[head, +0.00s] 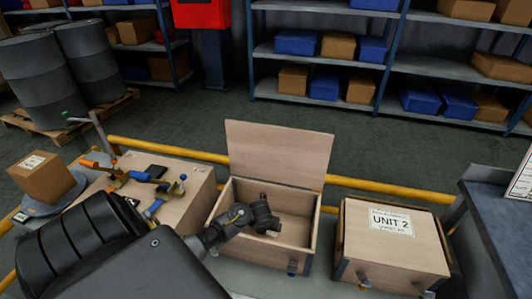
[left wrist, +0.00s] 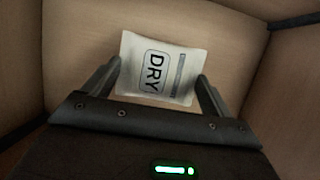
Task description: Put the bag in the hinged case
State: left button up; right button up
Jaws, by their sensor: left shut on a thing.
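The hinged case (head: 238,245) stands open at the middle of the bench, its plywood lid (head: 278,152) raised at the back. My left gripper (head: 268,225) reaches down inside the case. In the left wrist view my left gripper (left wrist: 158,72) is shut on a white bag (left wrist: 155,75) marked DRY, one finger at each side. The case's bare wooden interior (left wrist: 235,45) surrounds the bag. I cannot tell whether the bag touches the case floor. In the head view the arm and gripper mostly hide the bag. My right gripper is not in view.
A closed wooden case labelled UNIT 2 (head: 390,252) stands to the right. A wooden box (head: 185,195) with several tools on top stands to the left, beside a cardboard box (head: 42,178). A yellow rail (head: 380,187) runs behind the cases.

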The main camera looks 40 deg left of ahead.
pick_arm(q)
notch_tip(320, 180, down, 3)
jog(key=shift+r, duration=0.15)
jog(key=shift+f, duration=0.25)
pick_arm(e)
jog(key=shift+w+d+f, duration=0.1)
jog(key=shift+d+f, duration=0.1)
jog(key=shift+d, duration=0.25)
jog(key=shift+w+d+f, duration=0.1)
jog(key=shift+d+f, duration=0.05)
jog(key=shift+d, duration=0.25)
pick_arm(q)
jog(key=shift+b, duration=0.35)
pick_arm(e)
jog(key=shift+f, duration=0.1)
pick_arm(q)
jog(key=shift+f, duration=0.2)
jog(key=o, duration=1)
jog(key=shift+c, duration=0.2)
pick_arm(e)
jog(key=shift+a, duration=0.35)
pick_arm(q)
jog(key=shift+r, duration=0.1)
